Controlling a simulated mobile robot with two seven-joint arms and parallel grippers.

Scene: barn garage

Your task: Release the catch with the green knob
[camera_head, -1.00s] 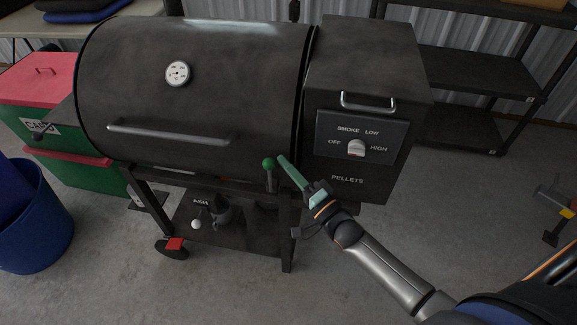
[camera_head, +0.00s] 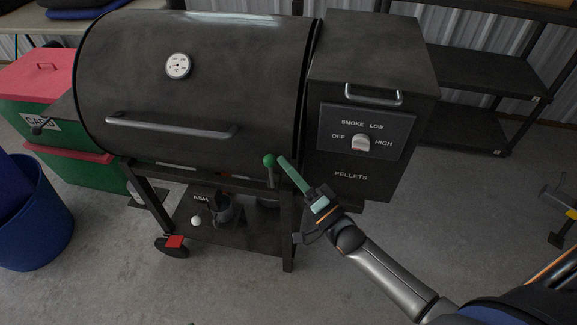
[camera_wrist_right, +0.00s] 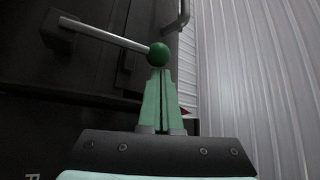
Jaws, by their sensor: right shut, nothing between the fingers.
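The green knob (camera_head: 269,160) is a ball on the end of a short metal rod, the catch lever, at the front of the black smoker grill (camera_head: 200,85). My right gripper (camera_head: 281,158) has pale green fingers, shut and empty, with their tips just right of the knob. In the right wrist view the knob (camera_wrist_right: 158,55) stands right at the tips of the closed fingers (camera_wrist_right: 157,72); its rod runs left to a dark mount. Whether the tips touch the knob cannot be told. My left gripper is not in view.
The pellet hopper (camera_head: 365,100) with its control dial (camera_head: 361,143) stands right of the fingers. The grill's lid handle (camera_head: 170,128) is to the left. A lower shelf (camera_head: 235,233) holds an ash cup. Open floor lies in front.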

